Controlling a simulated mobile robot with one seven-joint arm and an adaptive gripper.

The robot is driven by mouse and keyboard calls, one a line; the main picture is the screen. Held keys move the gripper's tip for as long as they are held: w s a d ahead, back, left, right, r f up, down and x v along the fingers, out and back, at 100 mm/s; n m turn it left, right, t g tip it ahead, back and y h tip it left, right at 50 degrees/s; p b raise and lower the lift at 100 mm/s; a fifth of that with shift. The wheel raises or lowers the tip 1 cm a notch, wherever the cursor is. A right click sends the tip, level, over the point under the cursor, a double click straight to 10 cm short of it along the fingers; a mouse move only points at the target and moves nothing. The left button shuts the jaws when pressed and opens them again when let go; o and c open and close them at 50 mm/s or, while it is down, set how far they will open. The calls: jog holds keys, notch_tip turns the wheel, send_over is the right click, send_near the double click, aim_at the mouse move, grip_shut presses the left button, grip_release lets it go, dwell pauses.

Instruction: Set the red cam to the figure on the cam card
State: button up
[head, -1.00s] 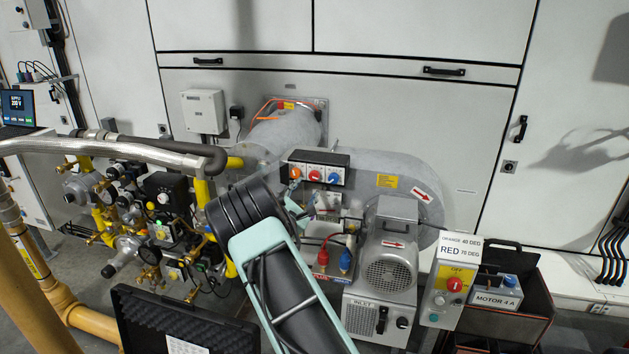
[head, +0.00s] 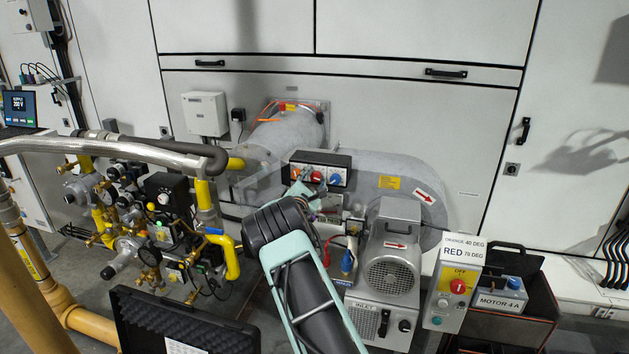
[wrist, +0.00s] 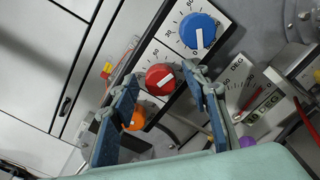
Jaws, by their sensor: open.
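The red cam (wrist: 160,77) is a round knob with a white pointer line, in the middle of a row on a white scale panel. It also shows small in the head view (head: 316,176). The figure its pointer stands at is too small to read. My gripper (wrist: 161,80) is open, its two blue fingers apart, with the red cam showing between their tips; I cannot tell whether they touch it. The cam card (head: 462,250) stands at the right in the head view and reads "ORANGE 40 DEG" and "RED 70 DEG".
The blue knob (wrist: 198,31) is up and right of the red cam. The orange knob (wrist: 137,118) is below left, close to my left finger. A degree scale plate (wrist: 240,88) lies beside my right finger. The blower motor (head: 390,270) stands right of my arm.

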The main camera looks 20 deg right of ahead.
jog(key=c, duration=1.2)
jog(key=shift+o, duration=0.2)
jog(key=shift+n, duration=0.3)
jog(key=shift+n, duration=2.6)
jog(key=o, duration=1.2)
jog(key=shift+c, duration=0.2)
